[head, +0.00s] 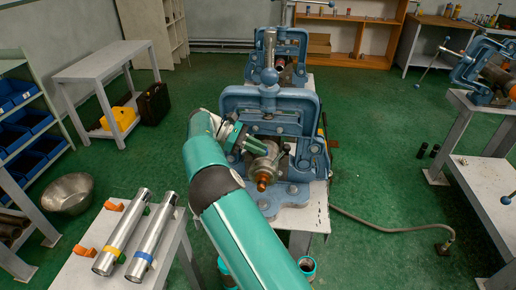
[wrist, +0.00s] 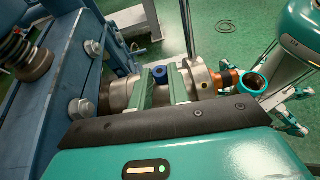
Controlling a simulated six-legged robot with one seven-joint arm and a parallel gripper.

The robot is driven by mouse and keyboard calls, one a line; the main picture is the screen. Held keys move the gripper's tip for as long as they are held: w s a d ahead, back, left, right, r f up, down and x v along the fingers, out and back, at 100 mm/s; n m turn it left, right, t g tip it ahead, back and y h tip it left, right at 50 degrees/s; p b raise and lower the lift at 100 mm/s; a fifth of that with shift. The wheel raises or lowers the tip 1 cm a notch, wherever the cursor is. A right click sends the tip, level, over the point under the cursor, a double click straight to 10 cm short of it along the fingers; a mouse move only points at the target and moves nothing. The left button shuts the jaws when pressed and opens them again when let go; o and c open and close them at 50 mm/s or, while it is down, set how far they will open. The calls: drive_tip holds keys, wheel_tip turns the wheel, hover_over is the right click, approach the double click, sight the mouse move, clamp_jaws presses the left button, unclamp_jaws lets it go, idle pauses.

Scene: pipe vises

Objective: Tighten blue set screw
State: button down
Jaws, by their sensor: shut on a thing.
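In the head view my gripper (head: 243,143) is at the left side of the metal cylinder (head: 265,163), which is held in the blue vise (head: 241,100). An orange-brown tip (head: 263,182) sticks out at the near end. The set screw cannot be made out in the head view.
Two metal pipes, one with a yellow band (head: 122,231) and one with a blue band (head: 152,238), lie on a white table at the lower left. A metal bowl (head: 68,192) is on the floor. Another vise (head: 290,50) stands behind.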

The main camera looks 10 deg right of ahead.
drive_tip(key=shift+d+r, duration=0.1)
drive_tip(key=shift+d, duration=0.05)
drive_tip(key=c, duration=1.6)
unclamp_jaws()
drive_tip(key=shift+r, duration=0.1)
drive_tip(key=shift+r, duration=0.3)
wheel_tip(320, 180, up, 3)
drive_tip(key=shift+s+f, duration=0.1)
drive_tip(key=shift+f, duration=0.05)
drive_tip(key=s+r, duration=0.9)
drive_tip(key=s, duration=0.4)
drive_tip(key=shift+s+r, duration=0.2)
drive_tip(key=shift+s, duration=0.2)
